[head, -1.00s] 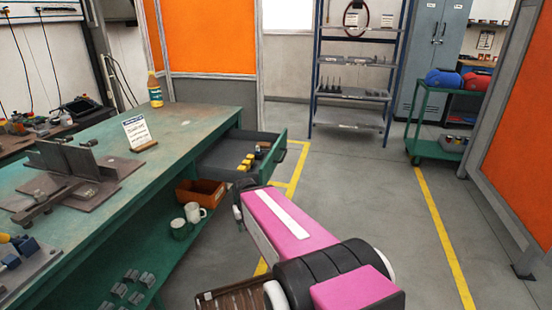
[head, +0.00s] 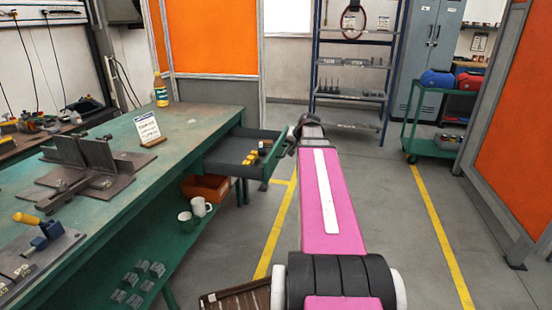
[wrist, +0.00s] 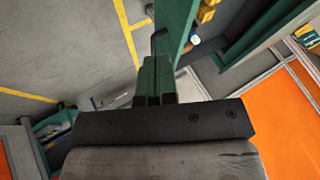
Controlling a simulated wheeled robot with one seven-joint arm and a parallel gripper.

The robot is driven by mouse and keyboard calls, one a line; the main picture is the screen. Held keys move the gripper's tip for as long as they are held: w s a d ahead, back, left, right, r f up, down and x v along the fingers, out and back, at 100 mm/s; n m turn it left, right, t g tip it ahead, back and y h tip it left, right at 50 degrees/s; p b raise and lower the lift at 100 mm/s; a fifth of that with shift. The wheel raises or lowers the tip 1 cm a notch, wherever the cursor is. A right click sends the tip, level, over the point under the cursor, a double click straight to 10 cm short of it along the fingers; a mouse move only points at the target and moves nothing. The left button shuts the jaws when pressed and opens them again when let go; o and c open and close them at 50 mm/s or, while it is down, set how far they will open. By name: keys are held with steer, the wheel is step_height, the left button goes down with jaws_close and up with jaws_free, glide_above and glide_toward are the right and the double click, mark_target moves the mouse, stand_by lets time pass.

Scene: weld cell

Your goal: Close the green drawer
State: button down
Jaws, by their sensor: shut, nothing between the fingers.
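The green drawer (head: 274,159) stands pulled out from the far end of the green workbench, with yellow and dark items inside. In the wrist view its green front panel (wrist: 173,28) rises at top centre, with a dark handle (wrist: 157,42) on its outer face. My gripper (wrist: 155,77) is shut and empty, close to that panel and handle. I cannot tell whether it touches them. In the head view my arm reaches to just right of the drawer front, and the fingertips are hidden.
The workbench (head: 190,123) bears a fixture (head: 85,165), a sign (head: 147,128) and a yellow bottle (head: 160,90). An orange bin (head: 205,188) and mugs sit on its lower shelf. A shelf rack (head: 350,95) and green cart (head: 432,145) stand behind. Floor right of my arm is clear.

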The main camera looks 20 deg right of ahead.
glide_toward(271, 160)
step_height(271, 160, down, 4)
steer(key=w+d, duration=0.1)
steer(key=d, duration=0.2)
steer(key=shift+w+a+f, duration=0.15)
steer(key=shift+w+a, duration=0.4)
steer(key=shift+a, duration=0.35)
steer(key=shift+w+a+f, duration=0.1)
steer(key=shift+w+a, duration=0.5)
steer(key=shift+a, duration=0.3)
steer(key=w+a, duration=0.8)
steer(key=a, duration=0.3)
steer(key=w+a, duration=0.7)
steer(key=a, duration=0.5)
steer(key=shift+w, duration=0.4)
steer(key=shift+a, duration=0.15)
steer(key=shift+s, duration=0.1)
